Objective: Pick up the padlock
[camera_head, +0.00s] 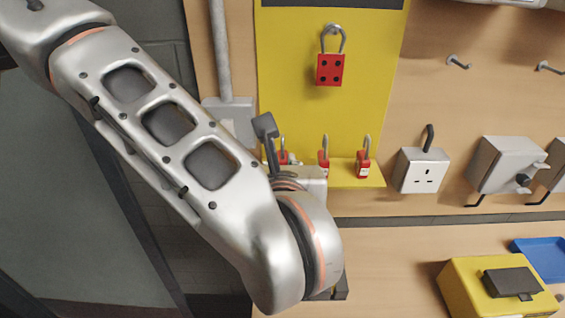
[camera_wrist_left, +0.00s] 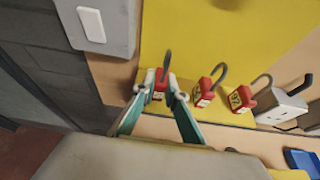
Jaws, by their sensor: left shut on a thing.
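Three red padlocks with grey shackles stand on a yellow ledge (camera_head: 374,180) at the foot of a yellow board. The leftmost padlock (camera_wrist_left: 159,92) sits between the fingertips of my left gripper (camera_wrist_left: 164,95), which is shut on it. In the head view, my arm and wrist hide most of this padlock (camera_head: 283,157) and the fingers. The middle padlock (camera_head: 323,160) and the right padlock (camera_head: 363,165) stand free to the right. I cannot tell whether the held padlock still touches the ledge. My right gripper is in neither view.
A white socket box (camera_head: 421,171) and a grey switch box (camera_head: 503,165) are on the wall to the right. A yellow case (camera_head: 465,285) and a blue tray (camera_head: 545,257) lie on the worktop.

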